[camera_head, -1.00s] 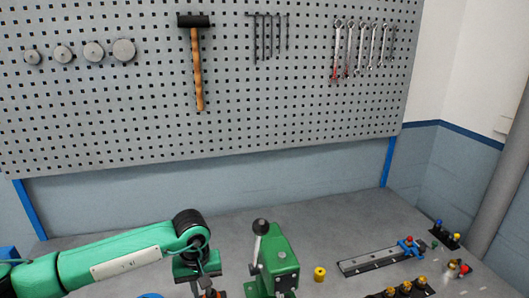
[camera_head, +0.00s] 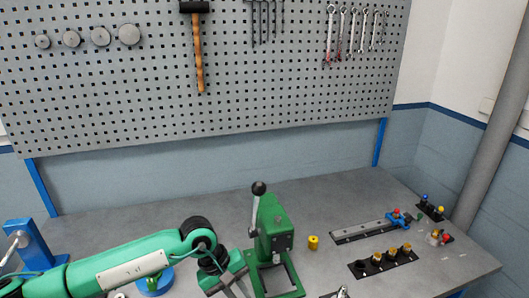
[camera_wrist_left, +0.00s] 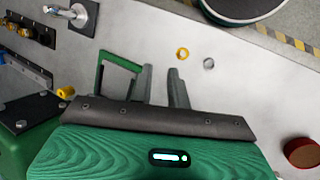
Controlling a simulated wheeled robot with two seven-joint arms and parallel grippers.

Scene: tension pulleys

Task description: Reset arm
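My left arm comes in from the left in the head view. Its gripper (camera_head: 236,288) is low in the picture, just left of the green press (camera_head: 275,238), and partly cut off by the bottom edge. The left wrist view shows its two grey fingers (camera_wrist_left: 161,80) apart, with nothing between them. The press has an upright lever with a black knob. From the head view I cannot tell whether the gripper touches the press. My right gripper is in neither view.
A yellow cylinder (camera_head: 313,242), a rail fixture (camera_head: 362,232) and a black block with several knobs (camera_head: 383,262) stand right of the press. A blue round part (camera_head: 155,281) lies near my left arm. A yellow ring (camera_wrist_left: 183,53) and a grey ring (camera_wrist_left: 209,62) lie on the table.

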